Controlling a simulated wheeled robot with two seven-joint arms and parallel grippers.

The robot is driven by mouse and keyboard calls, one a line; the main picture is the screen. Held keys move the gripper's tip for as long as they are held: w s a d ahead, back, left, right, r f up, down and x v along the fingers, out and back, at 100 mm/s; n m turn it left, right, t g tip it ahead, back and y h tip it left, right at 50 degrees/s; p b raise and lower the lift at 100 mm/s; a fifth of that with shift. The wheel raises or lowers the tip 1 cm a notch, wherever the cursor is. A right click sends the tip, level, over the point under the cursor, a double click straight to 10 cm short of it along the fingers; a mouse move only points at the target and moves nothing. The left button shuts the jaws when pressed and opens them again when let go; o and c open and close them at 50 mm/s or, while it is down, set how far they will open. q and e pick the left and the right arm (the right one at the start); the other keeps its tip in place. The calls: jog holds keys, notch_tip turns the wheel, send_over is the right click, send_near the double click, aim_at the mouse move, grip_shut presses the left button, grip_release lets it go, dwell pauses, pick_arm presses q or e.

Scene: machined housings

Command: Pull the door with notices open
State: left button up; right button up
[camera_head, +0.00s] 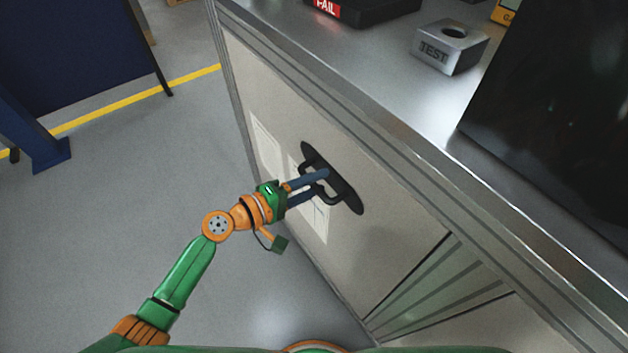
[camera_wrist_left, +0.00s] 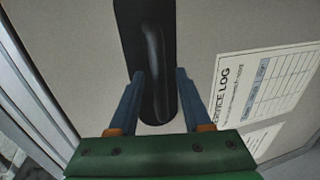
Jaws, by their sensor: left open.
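The door with notices (camera_head: 360,245) is a light grey panel on the front of a metal-framed workbench, and it looks closed. Paper notices (camera_head: 267,148) are on it; one reads "SERVICE LOG" in the left wrist view (camera_wrist_left: 262,88). A black handle (camera_head: 335,180) on a dark backing plate is fixed to the door. My left gripper (camera_head: 322,182) is at the handle, its two blue-grey fingers open on either side of the bar. The handle also shows between the fingers in the left wrist view (camera_wrist_left: 155,60). Contact cannot be told. My right gripper is not in view.
The bench top (camera_head: 400,80) holds a metal block marked TEST (camera_head: 450,47), a black tray with a red FAIL label (camera_head: 345,10) and a large dark panel (camera_head: 555,100). Clear grey floor (camera_head: 130,200) lies left of the door. A blue structure (camera_head: 75,60) stands farther back.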

pick_arm(q)
grip_shut()
dwell(1.4)
